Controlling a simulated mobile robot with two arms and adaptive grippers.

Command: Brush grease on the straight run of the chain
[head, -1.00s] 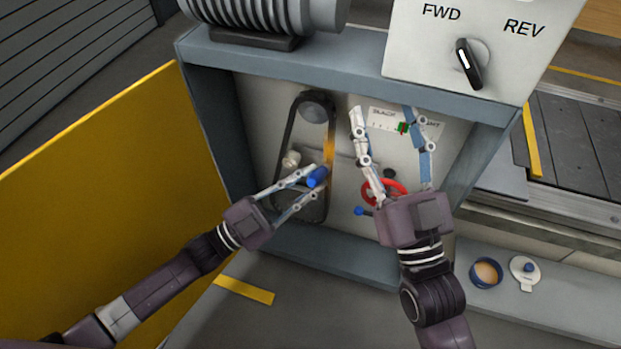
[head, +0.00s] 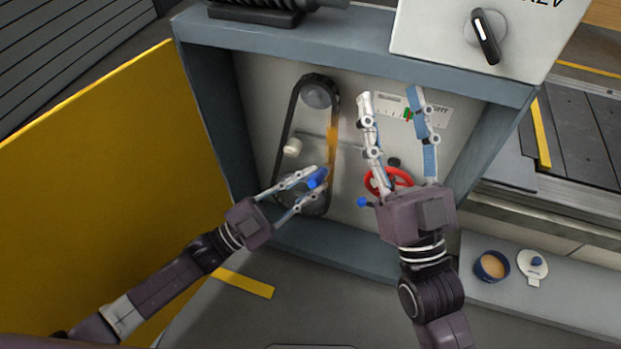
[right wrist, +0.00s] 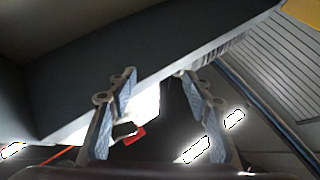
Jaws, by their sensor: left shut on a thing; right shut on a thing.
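The dark chain loop (head: 290,125) stands in the open cabinet, round an upper wheel (head: 317,95). An orange-yellow patch (head: 333,140) lies along its right straight run. My left gripper (head: 318,180) is shut on the blue-handled brush (head: 317,178) at the lower part of that run. The bristles are hard to make out. My right gripper (head: 390,95) has its fingers wide apart, with the red handwheel (head: 373,186) low between them, near the palm. The contact is hidden. In the right wrist view, a red piece (right wrist: 136,136) shows between the fingers.
A gauge plate (head: 437,112) is behind the right fingers. A blue knob (head: 362,202) sits left of the handwheel. A blue tub (head: 491,266) of tan grease and a white lid (head: 533,266) are on the right ledge. The yellow door (head: 100,170) stands open at left.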

